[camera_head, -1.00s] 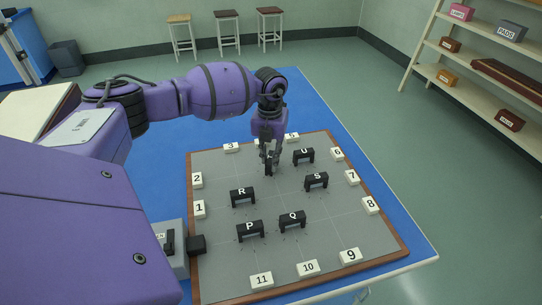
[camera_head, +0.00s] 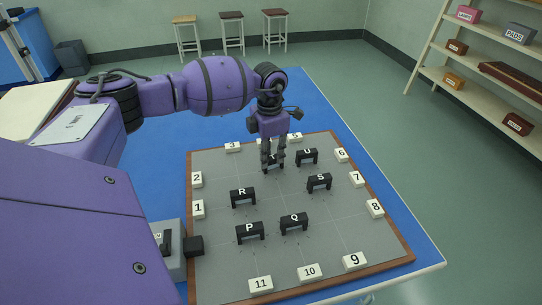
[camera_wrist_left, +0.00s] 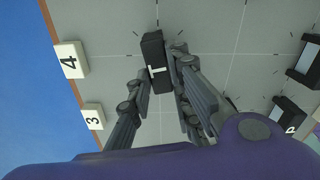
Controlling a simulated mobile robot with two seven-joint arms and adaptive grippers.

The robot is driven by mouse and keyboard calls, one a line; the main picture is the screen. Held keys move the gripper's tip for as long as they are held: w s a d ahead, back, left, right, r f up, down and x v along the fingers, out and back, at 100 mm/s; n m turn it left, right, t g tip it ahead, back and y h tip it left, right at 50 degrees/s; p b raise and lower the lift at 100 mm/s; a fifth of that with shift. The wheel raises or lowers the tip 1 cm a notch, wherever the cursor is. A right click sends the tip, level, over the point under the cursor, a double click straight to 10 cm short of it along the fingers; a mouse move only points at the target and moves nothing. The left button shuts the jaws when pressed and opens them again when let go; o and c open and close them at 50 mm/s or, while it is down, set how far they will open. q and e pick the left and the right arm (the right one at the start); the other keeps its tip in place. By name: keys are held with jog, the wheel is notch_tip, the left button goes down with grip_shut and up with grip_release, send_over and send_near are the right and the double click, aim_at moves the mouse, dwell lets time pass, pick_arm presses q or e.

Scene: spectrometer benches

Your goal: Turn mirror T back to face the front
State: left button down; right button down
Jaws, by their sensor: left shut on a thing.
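Mirror T (camera_head: 272,169) is a small black block with a white letter, standing on the grey board toward its back. In the head view its top is mostly hidden by my left gripper (camera_head: 272,161), which reaches down over it from above. In the left wrist view mirror T (camera_wrist_left: 153,52) is a dark bar, upright in the picture with a slight tilt. The fingers of my left gripper (camera_wrist_left: 160,76) lie on either side of it, shut on it. In the head view its long side now looks roughly toward the front. My right gripper is out of view.
Mirrors U (camera_head: 307,157), S (camera_head: 319,182), R (camera_head: 243,197), Q (camera_head: 294,222) and P (camera_head: 250,232) stand on the board (camera_head: 340,235). White numbered blocks, such as 4 (camera_wrist_left: 70,60) and 3 (camera_wrist_left: 92,116), line its edge. A grey box (camera_head: 172,250) sits at the left.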

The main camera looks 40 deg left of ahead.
aim_at(269, 158)
pick_arm(q)
jog(key=shift+a+m, duration=0.1)
jog(key=shift+m, duration=1)
jog(key=shift+b, duration=0.3)
jog(key=c, duration=1.6)
grip_release()
jog(key=shift+w, duration=0.1)
notch_tip(269, 158, up, 12)
jog(key=shift+f, duration=0.1)
